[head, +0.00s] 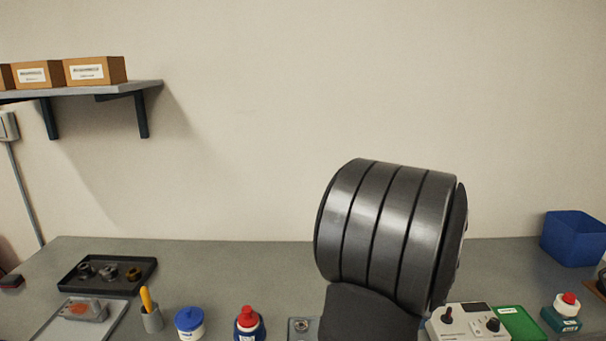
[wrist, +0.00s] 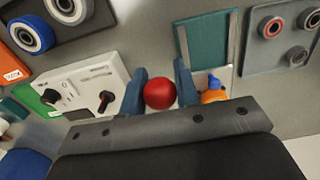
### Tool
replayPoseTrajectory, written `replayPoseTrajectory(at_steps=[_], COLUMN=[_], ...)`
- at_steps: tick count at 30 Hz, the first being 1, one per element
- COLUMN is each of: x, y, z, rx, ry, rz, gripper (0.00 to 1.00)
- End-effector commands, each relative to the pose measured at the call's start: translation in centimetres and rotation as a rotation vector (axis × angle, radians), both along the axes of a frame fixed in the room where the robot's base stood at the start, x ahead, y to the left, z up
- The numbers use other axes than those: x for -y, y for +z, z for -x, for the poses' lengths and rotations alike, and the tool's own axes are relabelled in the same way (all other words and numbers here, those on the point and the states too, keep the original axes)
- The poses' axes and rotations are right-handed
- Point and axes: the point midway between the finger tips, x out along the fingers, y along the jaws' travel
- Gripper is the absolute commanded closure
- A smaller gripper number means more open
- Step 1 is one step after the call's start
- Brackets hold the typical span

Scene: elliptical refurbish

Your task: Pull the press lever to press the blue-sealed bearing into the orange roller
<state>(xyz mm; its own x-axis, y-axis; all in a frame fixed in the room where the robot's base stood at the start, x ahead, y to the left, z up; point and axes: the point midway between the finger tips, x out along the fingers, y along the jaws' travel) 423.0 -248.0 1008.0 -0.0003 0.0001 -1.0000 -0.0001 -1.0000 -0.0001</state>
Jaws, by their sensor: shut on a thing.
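In the wrist view my gripper (wrist: 160,82) has its two blue-grey fingers on either side of a red ball knob (wrist: 160,96), shut on it. The knob looks like the press lever's handle; its rod is hidden. Just right of the right finger is a small orange part with a blue piece on it (wrist: 212,96). It may be the orange roller with the blue-sealed bearing, but it is too small and partly covered to tell. In the head view my gripper and the knob are hidden behind my arm or out of frame.
A red-capped bottle (head: 249,324), blue-lidded jar (head: 190,323), cup (head: 152,320) and dark parts tray (head: 107,291) stand left. A bearing tray (wrist: 258,55) shows at upper right.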

Motion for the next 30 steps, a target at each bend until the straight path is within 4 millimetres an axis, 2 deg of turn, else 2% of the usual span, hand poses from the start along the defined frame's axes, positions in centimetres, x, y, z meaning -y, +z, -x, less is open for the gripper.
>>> replayPoseTrajectory(at_steps=[7,30], x=[0.0,0.0], y=[-1.4,-1.9], z=[-0.3,-0.1], rx=[-0.006,-0.008], ry=[0.0,-0.001], rz=[-0.003,-0.003], gripper=[0.98,0.98])
